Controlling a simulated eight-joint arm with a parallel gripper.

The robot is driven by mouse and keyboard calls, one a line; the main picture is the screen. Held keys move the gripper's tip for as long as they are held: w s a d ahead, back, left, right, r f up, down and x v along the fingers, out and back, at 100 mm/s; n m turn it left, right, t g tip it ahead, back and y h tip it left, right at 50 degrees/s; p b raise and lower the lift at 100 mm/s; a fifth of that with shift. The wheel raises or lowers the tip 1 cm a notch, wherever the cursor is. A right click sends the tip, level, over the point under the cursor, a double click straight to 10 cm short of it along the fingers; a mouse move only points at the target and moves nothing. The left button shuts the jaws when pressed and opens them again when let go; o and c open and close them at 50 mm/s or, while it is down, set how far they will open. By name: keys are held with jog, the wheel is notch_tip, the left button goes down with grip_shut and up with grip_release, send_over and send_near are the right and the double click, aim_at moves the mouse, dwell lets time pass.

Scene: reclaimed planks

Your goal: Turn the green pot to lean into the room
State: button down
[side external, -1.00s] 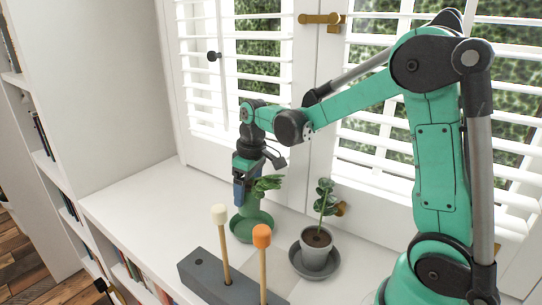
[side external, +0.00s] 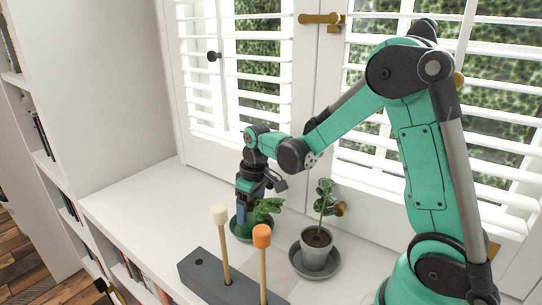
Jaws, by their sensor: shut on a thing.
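The green pot (side external: 250,222) is low over its green saucer (side external: 237,234) on the white sill, left of centre. Its leafy plant (side external: 267,206) spreads to the right. My gripper (side external: 243,215) points down and is shut on the pot from above. The blue fingers and dark wrist hide much of the pot. I cannot tell whether the pot's base touches the saucer.
A grey pot (side external: 315,255) with a small plant stands in a grey saucer close on the right. In front, a dark grey block (side external: 205,275) holds upright sticks with cream and orange tips. Shuttered windows (side external: 235,70) rise behind. The sill's left part is clear.

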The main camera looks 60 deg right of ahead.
grip_release()
jog(key=shift+s+r, duration=0.15)
jog(key=shift+r, duration=1.15)
jog(key=shift+s+r, duration=0.15)
jog(key=shift+r, duration=1.15)
jog(key=shift+s+a+r, duration=0.1)
jog(key=shift+r, duration=0.2)
jog(key=s+a+r+m+t, duration=0.1)
jog(key=s+a+r+t, duration=0.2)
jog(key=s+a+t, duration=0.2)
jog(key=shift+s+a+r+t, duration=0.25)
jog(key=shift+s+a+t, duration=0.15)
jog(key=shift+s+a, duration=0.75)
